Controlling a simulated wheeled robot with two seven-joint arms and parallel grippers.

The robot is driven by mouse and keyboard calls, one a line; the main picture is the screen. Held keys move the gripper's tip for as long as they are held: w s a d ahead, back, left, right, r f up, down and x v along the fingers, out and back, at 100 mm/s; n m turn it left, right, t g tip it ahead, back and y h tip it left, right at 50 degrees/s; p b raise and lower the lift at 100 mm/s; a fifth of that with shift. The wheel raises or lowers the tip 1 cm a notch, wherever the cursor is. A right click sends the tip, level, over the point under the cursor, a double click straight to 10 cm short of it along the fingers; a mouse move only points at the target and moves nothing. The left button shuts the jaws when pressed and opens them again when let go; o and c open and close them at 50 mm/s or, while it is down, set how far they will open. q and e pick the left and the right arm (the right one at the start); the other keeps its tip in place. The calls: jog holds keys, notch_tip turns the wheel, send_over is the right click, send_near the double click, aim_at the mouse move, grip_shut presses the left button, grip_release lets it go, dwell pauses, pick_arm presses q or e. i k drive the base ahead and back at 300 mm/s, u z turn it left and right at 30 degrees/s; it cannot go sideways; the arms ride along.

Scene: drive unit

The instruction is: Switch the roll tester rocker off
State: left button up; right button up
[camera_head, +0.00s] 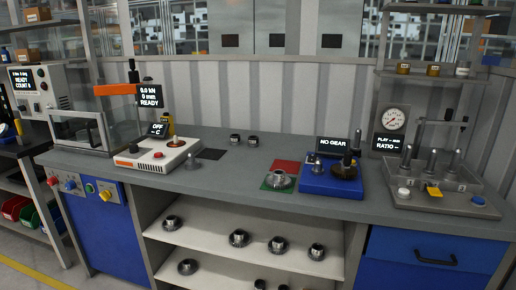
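A blue bench device (331,181) with a dark spindle and a brown disc stands right of the middle of the bench. Its display (333,145) reads "NO GEAR"; I take it for the roll tester. Its rocker is too small to make out, so I cannot tell its position. Neither of my grippers shows in the head view.
A white heater-like unit (158,155) with an "OFF" display stands left. A grey tester (442,197) with a dial gauge stands right. A flanged gear part (278,180) sits on a green mat beside the blue device. The bench middle (235,170) is mostly free. Several flanged parts lie on the shelves below.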

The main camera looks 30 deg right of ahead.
aim_at(311, 158)
jog(key=u, duration=0.05)
jog(key=i, duration=1.05)
jog(key=z, duration=0.45)
